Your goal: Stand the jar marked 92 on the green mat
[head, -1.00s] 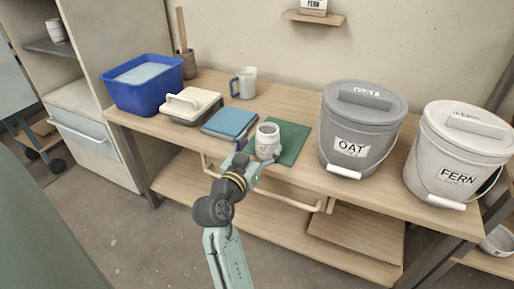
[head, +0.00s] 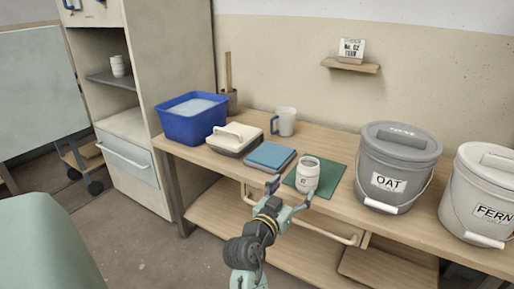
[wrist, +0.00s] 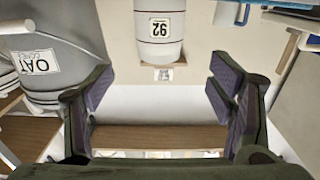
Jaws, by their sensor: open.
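The pale jar (head: 307,176) stands upright on the green mat (head: 333,181) on the bench. In the wrist view the picture is inverted, and the jar (wrist: 160,48) shows its label 92 beyond the fingertips, its base cut off by the frame edge. My gripper (head: 290,194) is open and empty at the near side of the jar, its fingers (wrist: 160,92) spread wide with a gap between them and the jar. The mat is partly hidden by the jar and my gripper.
A blue board (head: 270,156) lies left of the mat, with a lidded container (head: 236,139), a blue tub (head: 195,120) and a mug (head: 285,122) farther left and behind. The OAT bucket (head: 398,160) and FERN bucket (head: 482,190) stand right. A drawer rail (head: 325,235) runs below the bench edge.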

